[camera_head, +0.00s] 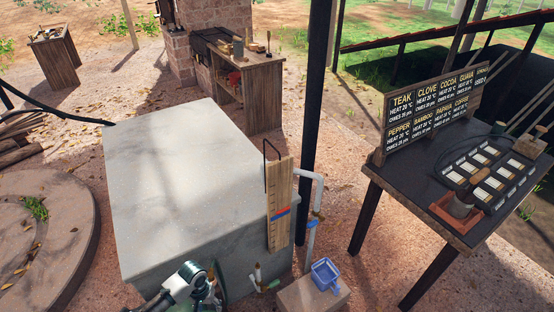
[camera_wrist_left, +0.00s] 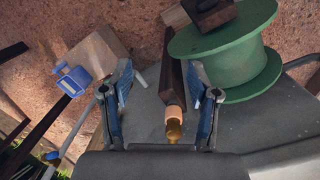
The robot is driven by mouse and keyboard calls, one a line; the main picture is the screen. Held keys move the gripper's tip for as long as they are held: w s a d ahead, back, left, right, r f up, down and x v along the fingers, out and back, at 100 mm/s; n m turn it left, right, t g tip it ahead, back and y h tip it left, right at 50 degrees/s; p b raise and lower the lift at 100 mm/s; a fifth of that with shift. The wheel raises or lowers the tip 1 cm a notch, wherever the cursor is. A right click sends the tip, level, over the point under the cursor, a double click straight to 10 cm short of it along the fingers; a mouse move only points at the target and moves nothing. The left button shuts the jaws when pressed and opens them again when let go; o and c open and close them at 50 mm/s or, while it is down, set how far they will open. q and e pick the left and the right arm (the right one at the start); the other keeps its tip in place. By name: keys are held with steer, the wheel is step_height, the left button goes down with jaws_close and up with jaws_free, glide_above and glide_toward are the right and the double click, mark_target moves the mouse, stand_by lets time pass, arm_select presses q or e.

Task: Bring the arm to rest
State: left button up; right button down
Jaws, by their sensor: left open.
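My left arm comes in at the bottom of the head view, and its gripper (camera_head: 203,284) is low beside the front edge of the large grey concrete block (camera_head: 180,170). In the left wrist view the two blue-and-black fingers of this gripper (camera_wrist_left: 163,92) stand wide apart. A dark wooden bar with a pale round end and a brassy tip (camera_wrist_left: 173,118) shows between the fingers. I cannot tell how near it is, but the fingers are not closed on it. My right gripper is in neither view.
A green spool (camera_wrist_left: 228,55) is close to one finger. A blue container (camera_head: 325,273) sits on a low block (camera_head: 300,295) beside pipes (camera_head: 314,225). A wooden gauge board (camera_head: 279,200) stands against the concrete block. A dark table (camera_head: 400,172) with a sign (camera_head: 430,105) is right.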

arm_select(q)
steer(key=s+d+f+m+t+h, duration=0.1)
steer(key=s+d+f, duration=0.25)
steer(key=f, duration=0.45)
steer(key=s+d+f+t, duration=0.1)
steer(key=s+d+f, duration=0.1)
steer(key=s+f, duration=0.35)
steer(key=s+a+f, duration=0.1)
steer(key=s+f, duration=0.5)
steer(key=s, duration=0.3)
steer(key=s+a+f+m+y, duration=0.1)
steer(key=s+a+f, duration=0.1)
steer(key=s+f, duration=0.4)
steer(key=s, duration=0.2)
steer(key=shift+s+a+f+t+y+p, duration=0.15)
steer(key=shift+s+t+y+p, duration=0.15)
steer(key=shift+s+t+p, duration=0.1)
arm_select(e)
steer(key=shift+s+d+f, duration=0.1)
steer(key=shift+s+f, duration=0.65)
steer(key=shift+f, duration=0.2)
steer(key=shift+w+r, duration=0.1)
arm_select(q)
steer(key=shift+a, duration=0.1)
